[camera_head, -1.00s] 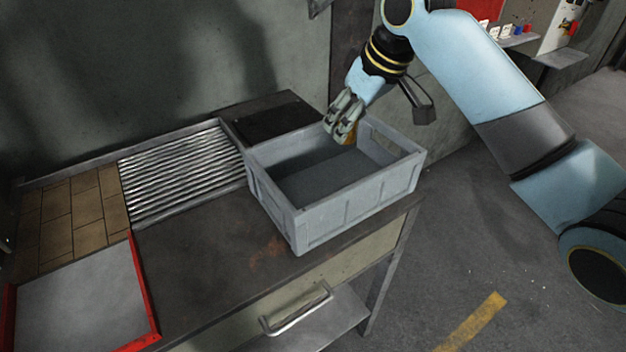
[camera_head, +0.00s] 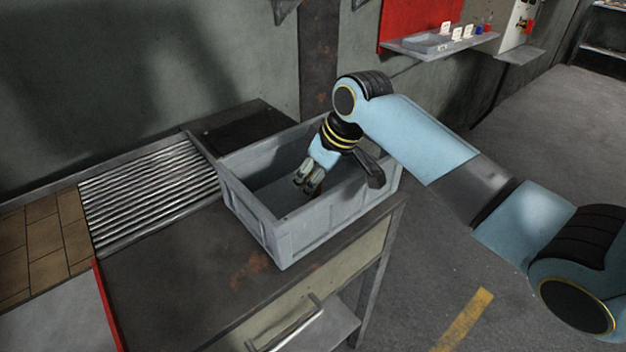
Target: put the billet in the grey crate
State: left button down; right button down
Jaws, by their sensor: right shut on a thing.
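The grey crate (camera_head: 318,228) stands on the right end of the steel bench, open at the top. My right gripper (camera_head: 308,188) reaches down into the crate, its fingers below the level of the far rim. It is shut on the billet (camera_head: 318,187), of which only a small dark brownish bit shows by the fingers. The rest of the billet is hidden behind the fingers. I cannot tell whether the billet touches the crate floor. My left gripper is not in view.
A ribbed metal section (camera_head: 150,195) and brown tiles (camera_head: 42,240) lie left of the crate. A red-edged plate (camera_head: 55,318) is at the lower left. A dark plate (camera_head: 245,133) lies behind the crate. The bench front has a handle (camera_head: 290,335).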

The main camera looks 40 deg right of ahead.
jog(key=shift+f, duration=0.3)
jog(key=shift+f, duration=0.15)
jog(key=c, duration=0.9)
grip_release()
jog(key=v, duration=1.2)
jog(key=shift+p, duration=0.3)
jog(key=shift+s, duration=0.15)
